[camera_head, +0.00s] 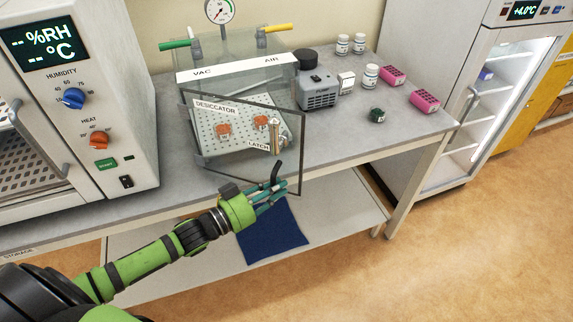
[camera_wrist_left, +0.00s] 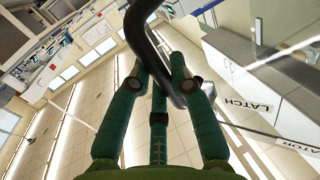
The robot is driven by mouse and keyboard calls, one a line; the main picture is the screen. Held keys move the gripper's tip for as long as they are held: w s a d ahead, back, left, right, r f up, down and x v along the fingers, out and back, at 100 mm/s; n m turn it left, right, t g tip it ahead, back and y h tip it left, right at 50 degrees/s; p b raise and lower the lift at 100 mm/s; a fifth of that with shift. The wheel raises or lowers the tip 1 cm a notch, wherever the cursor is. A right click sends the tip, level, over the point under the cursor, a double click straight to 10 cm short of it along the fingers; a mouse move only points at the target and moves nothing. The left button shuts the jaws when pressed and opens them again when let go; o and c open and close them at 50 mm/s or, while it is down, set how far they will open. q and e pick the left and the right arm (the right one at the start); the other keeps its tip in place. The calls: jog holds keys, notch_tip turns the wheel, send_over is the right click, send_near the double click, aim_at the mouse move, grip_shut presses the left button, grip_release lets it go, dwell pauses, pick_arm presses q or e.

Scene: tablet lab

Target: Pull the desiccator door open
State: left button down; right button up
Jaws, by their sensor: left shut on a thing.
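The desiccator (camera_head: 235,72) is a clear box on the bench with a white VAC and AIR strip. Its clear, dark-framed door (camera_head: 302,152) carries the DESICCATOR and LATCH labels. The door stands ajar, its right side out past the bench's front edge. A dark curved handle (camera_head: 277,170) is at its lower right. My left gripper (camera_head: 272,192) is shut on this handle, its green fingers around it. In the left wrist view the handle (camera_wrist_left: 146,45) runs between the fingertips (camera_wrist_left: 172,88), and the LATCH label (camera_wrist_left: 248,103) is at right. My right gripper is not in view.
Orange items (camera_head: 223,130) lie on a perforated shelf inside the desiccator. An oven (camera_head: 138,160) stands close at left. A grey pump (camera_head: 318,92), bottles (camera_head: 371,76) and pink racks (camera_head: 424,101) are at right. A blue cloth (camera_head: 275,235) lies on the lower shelf beneath my gripper.

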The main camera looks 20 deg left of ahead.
pick_arm(q)
jog(key=s+a+m+g+h+b, duration=0.2)
jog(key=s+a+m+g+h, duration=0.2)
jog(key=s, duration=0.5)
jog(key=s+a+m+g+h+b, duration=0.2)
jog(key=s+a+m+g+h, duration=0.2)
jog(key=s+a+g, duration=0.4)
jog(key=shift+s+a+m, duration=0.8)
jog(key=shift+s+a, duration=0.2)
jog(key=shift+a, duration=0.05)
jog(key=c, duration=1.4)
grip_release()
jog(key=shift+s+a, duration=0.35)
jog(key=shift+a, duration=1.6)
jog(key=shift+s+a, duration=0.4)
jog(key=shift+a, duration=1.6)
jog(key=shift+s+a, duration=0.35)
jog(key=shift+a, duration=1.6)
